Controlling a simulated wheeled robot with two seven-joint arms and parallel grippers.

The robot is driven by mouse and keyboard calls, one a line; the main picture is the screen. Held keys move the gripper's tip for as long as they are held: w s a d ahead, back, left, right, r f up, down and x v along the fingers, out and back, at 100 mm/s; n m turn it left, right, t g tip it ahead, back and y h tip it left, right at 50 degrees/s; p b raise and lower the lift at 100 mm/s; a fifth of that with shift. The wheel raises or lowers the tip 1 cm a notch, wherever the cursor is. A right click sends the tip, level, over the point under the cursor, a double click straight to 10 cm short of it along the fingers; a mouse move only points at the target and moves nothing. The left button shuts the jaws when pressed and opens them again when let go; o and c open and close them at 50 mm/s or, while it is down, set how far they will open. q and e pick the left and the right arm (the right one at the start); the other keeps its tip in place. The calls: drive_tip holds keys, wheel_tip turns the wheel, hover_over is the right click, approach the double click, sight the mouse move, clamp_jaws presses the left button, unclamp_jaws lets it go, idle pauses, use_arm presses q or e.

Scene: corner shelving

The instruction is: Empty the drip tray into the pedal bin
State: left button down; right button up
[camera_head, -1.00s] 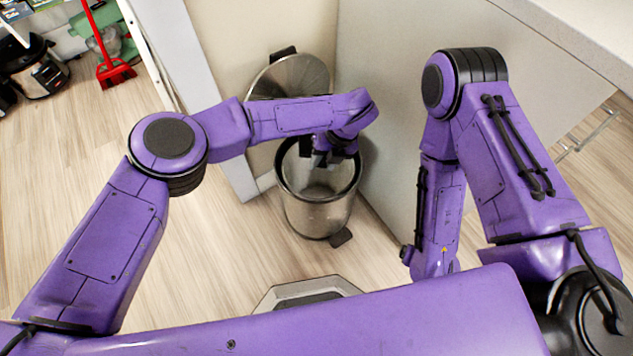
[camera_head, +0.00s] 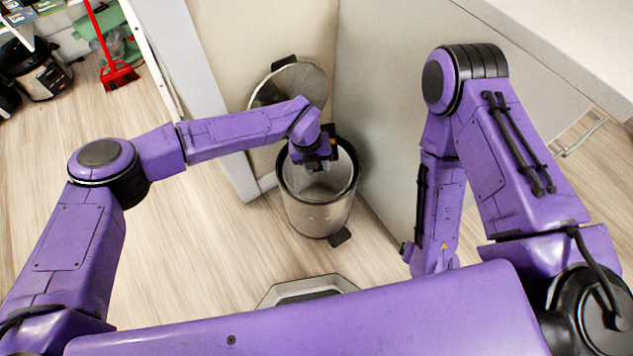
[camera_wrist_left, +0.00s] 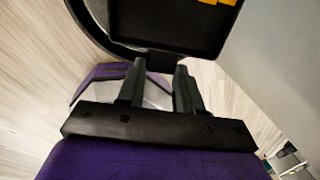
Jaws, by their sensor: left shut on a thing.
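The drip tray (camera_wrist_left: 165,28) is a black, shallow, rimmed tray at the top of the left wrist view. Orange pieces (camera_wrist_left: 212,3) show on it at the upper right. My left gripper (camera_wrist_left: 158,68) is shut on the tray's near edge. In the head view the left gripper (camera_head: 315,162) is over the open mouth of the pedal bin, and the tray is mostly hidden there by the wrist. The pedal bin (camera_head: 318,216) is a steel cylinder with a black rim. Its round lid (camera_head: 300,82) stands open behind. My right gripper is not visible.
A pale cabinet panel (camera_head: 385,120) stands close to the right of the bin. A wall corner lies behind it. A red broom (camera_head: 118,75) and a dark cooker (camera_head: 40,75) are at the upper left. The wooden floor left of the bin is clear.

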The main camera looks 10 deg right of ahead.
use_arm(q)
drive_tip(key=shift+a+h, duration=0.2)
drive_tip(key=shift+h, duration=0.5)
drive_tip(key=shift+d, duration=0.1)
drive_tip(key=shift+a+f, duration=0.2)
drive_tip(key=shift+f, duration=0.05)
drive_tip(key=shift+a+f+h+b, duration=0.25)
drive_tip(key=shift+h+b, duration=0.45)
drive_tip(key=shift+h, duration=0.2)
drive_tip(key=shift+g+h+b, duration=0.3)
drive_tip(key=shift+h, duration=0.2)
drive_tip(key=shift+r, duration=0.15)
drive_tip(key=shift+r+h, duration=0.15)
drive_tip(key=shift+h, duration=0.15)
